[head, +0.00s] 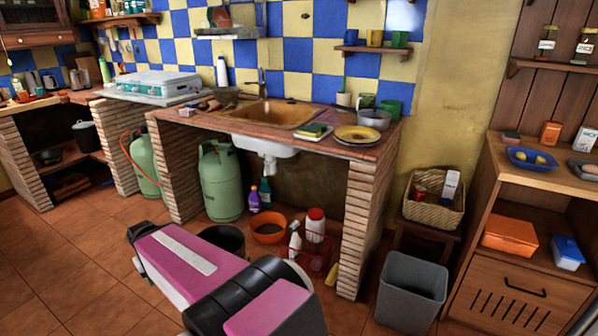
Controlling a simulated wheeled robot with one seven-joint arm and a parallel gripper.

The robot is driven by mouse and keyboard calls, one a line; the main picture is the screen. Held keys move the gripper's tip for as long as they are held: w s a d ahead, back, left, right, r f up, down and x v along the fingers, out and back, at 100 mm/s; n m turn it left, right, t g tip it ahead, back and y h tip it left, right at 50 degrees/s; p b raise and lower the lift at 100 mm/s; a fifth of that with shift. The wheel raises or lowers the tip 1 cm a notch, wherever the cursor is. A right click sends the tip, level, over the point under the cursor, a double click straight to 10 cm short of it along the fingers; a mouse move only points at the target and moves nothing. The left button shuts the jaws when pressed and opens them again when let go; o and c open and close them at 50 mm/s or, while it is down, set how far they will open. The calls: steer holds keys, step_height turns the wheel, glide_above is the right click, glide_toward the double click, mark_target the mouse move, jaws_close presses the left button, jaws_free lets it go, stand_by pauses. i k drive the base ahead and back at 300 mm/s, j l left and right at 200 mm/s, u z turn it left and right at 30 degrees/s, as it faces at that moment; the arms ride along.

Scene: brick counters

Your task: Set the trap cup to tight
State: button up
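The white trap cup (269,164) hangs under the white underside of the sink (262,140), beneath the tiled counter. It is small in the head view, and I cannot tell how tight it is. The brown basin (262,114) with its tap is above it. My pink and black arm crosses the lower middle of the view, in front of the counter and well apart from the trap cup. My gripper's fingers do not show.
Green gas cylinders (221,181) stand left of the trap. Below it are an orange bowl (268,228), a purple bottle (254,200) and a red crate (314,258) with bottles. A brick pillar (361,215) and grey bin (411,290) stand right. Floor at left is clear.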

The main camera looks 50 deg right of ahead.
mark_target(270, 169)
steer(key=z, duration=1.45)
